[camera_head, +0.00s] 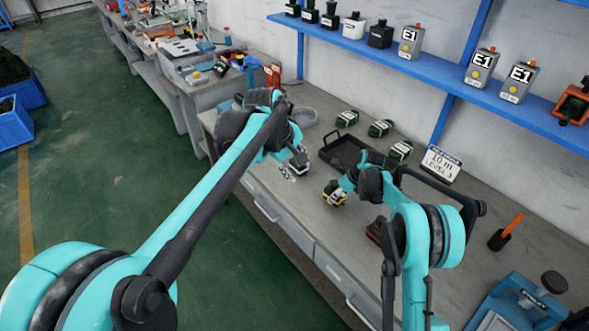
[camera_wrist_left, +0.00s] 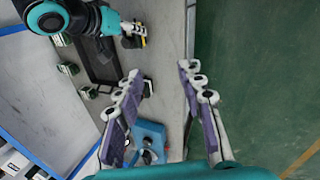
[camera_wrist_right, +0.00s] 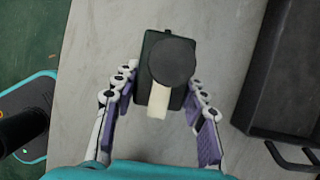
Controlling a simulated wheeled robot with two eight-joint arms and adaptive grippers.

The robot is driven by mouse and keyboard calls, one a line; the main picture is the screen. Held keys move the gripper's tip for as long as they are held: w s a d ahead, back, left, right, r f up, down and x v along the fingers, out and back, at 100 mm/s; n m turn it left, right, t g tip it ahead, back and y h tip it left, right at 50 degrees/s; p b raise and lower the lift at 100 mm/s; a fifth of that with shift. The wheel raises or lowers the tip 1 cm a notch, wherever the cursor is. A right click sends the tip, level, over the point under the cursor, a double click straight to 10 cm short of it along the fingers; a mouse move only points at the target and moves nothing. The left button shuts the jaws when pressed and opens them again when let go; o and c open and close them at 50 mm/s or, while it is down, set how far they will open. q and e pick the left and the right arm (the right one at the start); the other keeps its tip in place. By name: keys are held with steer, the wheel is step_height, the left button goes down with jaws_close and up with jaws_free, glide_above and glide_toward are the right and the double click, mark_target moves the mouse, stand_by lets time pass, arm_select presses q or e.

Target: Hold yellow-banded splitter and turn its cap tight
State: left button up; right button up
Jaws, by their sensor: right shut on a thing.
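My right gripper (camera_wrist_right: 162,98) is shut on a dark, boxy splitter (camera_wrist_right: 181,98) with a round dark cap (camera_wrist_right: 172,62) on the side facing the camera. A cream strip sticks out below the cap. In the head view the splitter (camera_head: 335,196) shows yellow and black at the right gripper, over the bench; it also shows in the left wrist view (camera_wrist_left: 139,42). Whether it touches the bench is unclear. My left gripper (camera_head: 297,166) is over the bench near its front edge, left of the splitter. In the left wrist view it (camera_wrist_left: 160,72) is open and empty.
A black tray (camera_head: 328,153) lies behind the splitter. Several dark green blocks (camera_head: 380,128) and a "10 m LEVEL 3" sign (camera_head: 441,163) stand toward the wall. A blue shelf (camera_head: 390,58) holds boxes. An orange-handled tool (camera_head: 512,225) and a blue device (camera_head: 515,302) stand at right.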

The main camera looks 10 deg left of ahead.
mark_target(326, 188)
arm_select(q)
steer(key=shift+s+a, duration=0.1)
steer(key=shift+s, duration=0.5)
steer(key=shift+w, duration=0.15)
steer(key=w+a+f+n+g+h, duration=0.3)
steer(key=w+f+n+h, duration=0.4)
steer(key=w+f+h, duration=0.7)
steer(key=w+d+f+y, duration=0.1)
steer(key=d+f, duration=0.1)
steer(key=d, duration=0.1)
steer(key=w+d+f+y, duration=0.1)
steer(key=d+f, duration=0.2)
steer(key=d, duration=0.1)
steer(key=w+d+f, duration=0.1)
steer(key=d+f, duration=0.2)
steer(key=d, duration=0.1)
steer(key=shift+w+d+n+y, duration=0.2)
steer(key=shift+w+n+y, duration=0.1)
steer(key=shift+w+y, duration=0.1)
